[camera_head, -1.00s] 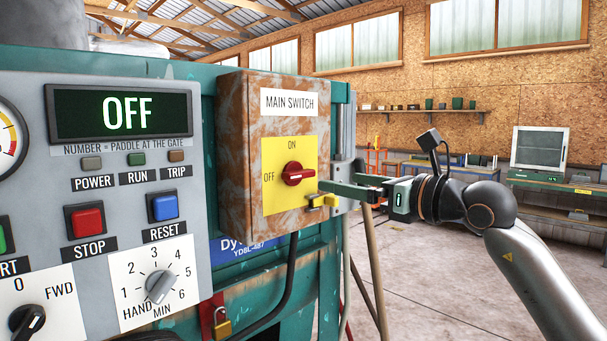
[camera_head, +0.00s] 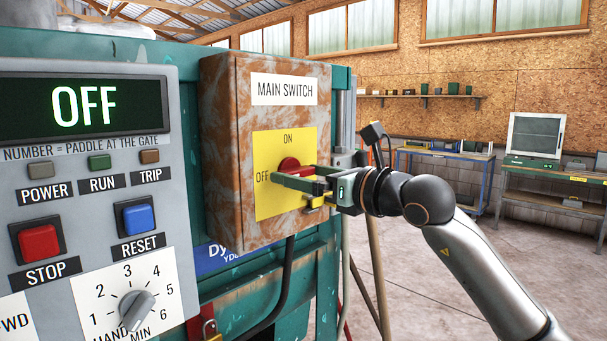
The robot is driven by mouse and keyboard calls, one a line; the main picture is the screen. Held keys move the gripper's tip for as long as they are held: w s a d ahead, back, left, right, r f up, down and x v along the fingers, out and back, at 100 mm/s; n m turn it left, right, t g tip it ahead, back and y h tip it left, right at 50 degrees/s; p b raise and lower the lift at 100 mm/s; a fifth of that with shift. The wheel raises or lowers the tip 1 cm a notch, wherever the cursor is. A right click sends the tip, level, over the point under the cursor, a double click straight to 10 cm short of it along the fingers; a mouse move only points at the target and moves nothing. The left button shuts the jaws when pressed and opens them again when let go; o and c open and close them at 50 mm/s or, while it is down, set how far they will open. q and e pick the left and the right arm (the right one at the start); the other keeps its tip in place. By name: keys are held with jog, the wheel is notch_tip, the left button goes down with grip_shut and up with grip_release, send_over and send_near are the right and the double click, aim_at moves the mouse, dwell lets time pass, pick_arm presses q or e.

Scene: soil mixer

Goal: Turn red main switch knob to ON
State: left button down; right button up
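The rusty main switch box (camera_head: 222,150) has a yellow plate (camera_head: 263,143) marked ON at the top and OFF at the left. The display (camera_head: 84,106) reads OFF. My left gripper is not in view.
A yellow latch-like part (camera_head: 318,201) sits just below my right fingers at the plate's lower right. The grey control panel (camera_head: 185,200) with buttons and a dial stands at the left. Workbenches (camera_head: 545,170) stand far back; the floor at right is clear.

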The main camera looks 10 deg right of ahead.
jog(key=c, duration=0.9)
jog(key=shift+f+m+b, duration=0.1)
jog(key=shift+m+b, duration=1.2)
jog(key=shift+m, duration=0.2)
jog(key=m+b, duration=0.1)
jog(key=m, duration=0.1)
jog(key=shift+m, duration=0.4)
jog(key=m+b, duration=0.1)
jog(key=m, duration=0.1)
jog(key=shift+m, duration=0.3)
jog(key=m, duration=0.3)
jog(key=shift+m+b, duration=0.3)
jog(key=shift+m, duration=0.1)
jog(key=m, duration=0.5)
jog(key=shift+r+m, duration=0.2)
jog(key=shift+m, duration=0.1)
